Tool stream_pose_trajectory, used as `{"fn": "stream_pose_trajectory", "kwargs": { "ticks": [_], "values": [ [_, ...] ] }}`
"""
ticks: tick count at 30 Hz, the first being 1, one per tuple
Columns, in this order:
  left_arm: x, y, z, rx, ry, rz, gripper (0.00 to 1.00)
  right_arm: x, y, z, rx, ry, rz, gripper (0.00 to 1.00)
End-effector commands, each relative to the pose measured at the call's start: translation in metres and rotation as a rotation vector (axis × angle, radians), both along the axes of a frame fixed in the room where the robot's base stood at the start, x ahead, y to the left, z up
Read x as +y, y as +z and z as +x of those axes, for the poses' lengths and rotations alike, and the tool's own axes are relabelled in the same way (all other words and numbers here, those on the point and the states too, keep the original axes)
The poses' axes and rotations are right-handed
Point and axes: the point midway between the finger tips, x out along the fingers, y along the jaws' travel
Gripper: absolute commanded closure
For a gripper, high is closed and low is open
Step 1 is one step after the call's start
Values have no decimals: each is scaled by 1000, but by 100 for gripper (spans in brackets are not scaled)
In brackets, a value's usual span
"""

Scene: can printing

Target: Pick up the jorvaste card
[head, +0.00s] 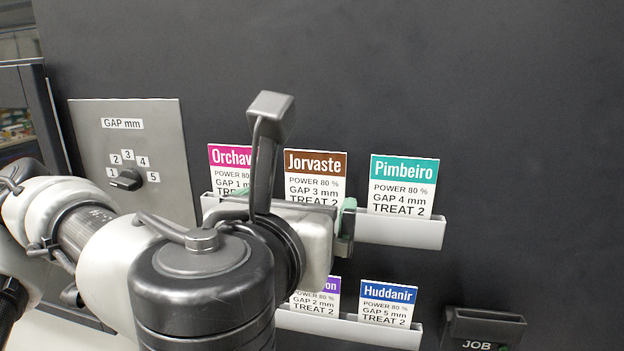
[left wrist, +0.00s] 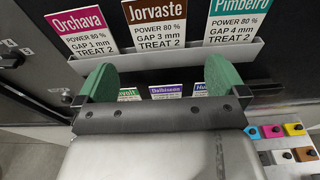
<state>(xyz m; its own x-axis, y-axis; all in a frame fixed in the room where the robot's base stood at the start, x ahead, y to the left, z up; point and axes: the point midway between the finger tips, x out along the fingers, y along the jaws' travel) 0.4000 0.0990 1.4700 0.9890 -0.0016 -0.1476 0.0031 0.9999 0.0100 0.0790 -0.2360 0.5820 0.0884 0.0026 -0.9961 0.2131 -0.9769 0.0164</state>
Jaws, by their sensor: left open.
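The Jorvaste card (head: 315,175) has a brown header and stands in the upper white rack (head: 400,230), between the Orchava card (head: 230,168) and the Pimbeiro card (head: 404,185). In the left wrist view the Jorvaste card (left wrist: 158,22) is upright in the rack beyond my fingers. My left gripper (left wrist: 160,85) is open and empty, its green fingers spread just below and in front of the card. In the head view my left arm covers the card's lower edge and part of the Orchava card. My right gripper is not in view.
A lower rack (head: 350,328) holds more cards, including the Huddanir card (head: 387,303). A JOB holder (head: 482,328) is at lower right. A gap dial panel (head: 135,155) is at left. Coloured blocks (left wrist: 272,131) show at right in the wrist view.

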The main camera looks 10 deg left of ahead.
Motion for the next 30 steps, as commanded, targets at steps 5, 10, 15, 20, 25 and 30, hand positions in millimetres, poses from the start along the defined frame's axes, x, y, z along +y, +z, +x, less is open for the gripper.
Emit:
{"fn": "stream_pose_trajectory", "kwargs": {
  "ticks": [5, 10, 15, 20, 25, 30],
  "values": [
    [-1, 4, 11, 8, -5, -2, 0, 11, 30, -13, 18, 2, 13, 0],
    [0, 3, 17, 9, 0, -7, 0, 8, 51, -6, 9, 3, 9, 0],
    [-4, -5, 23, 2, -10, -13, 0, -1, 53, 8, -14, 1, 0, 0],
    [-7, -5, 32, -3, -20, -13, 0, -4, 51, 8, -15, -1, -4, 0],
    [-4, -6, 41, 0, -9, -13, 0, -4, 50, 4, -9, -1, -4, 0],
    [1, -7, 47, 2, 6, -10, 0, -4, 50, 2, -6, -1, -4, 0]
  ]
}}
